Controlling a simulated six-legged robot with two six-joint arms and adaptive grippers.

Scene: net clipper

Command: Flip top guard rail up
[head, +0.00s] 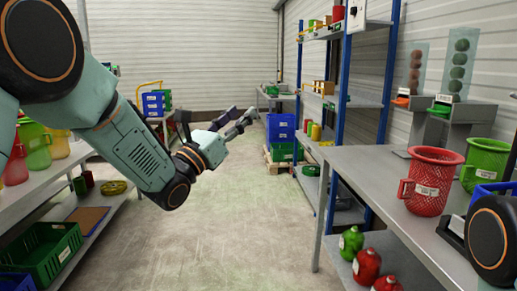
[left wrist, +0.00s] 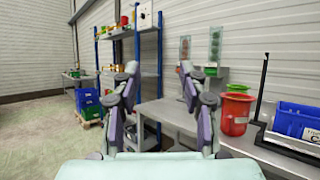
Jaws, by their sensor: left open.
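My left gripper (head: 238,117) is open and empty in the head view, held over the aisle and well apart from the workbench. In the left wrist view its two fingers (left wrist: 158,80) are spread with nothing between them. A black device with a flat base and a thin upright bar (left wrist: 262,88) stands on the bench at the right of that view; I cannot tell for sure if this bar is the guard rail. My right gripper is not in view.
The grey workbench (head: 365,170) holds a red mesh basket (head: 432,180), a green basket (head: 486,160) and a blue bin (left wrist: 296,121). A blue-framed shelf (head: 345,90) stands behind it. A shelf with baskets and crates (head: 50,255) lines the left. The floor between (head: 240,220) is clear.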

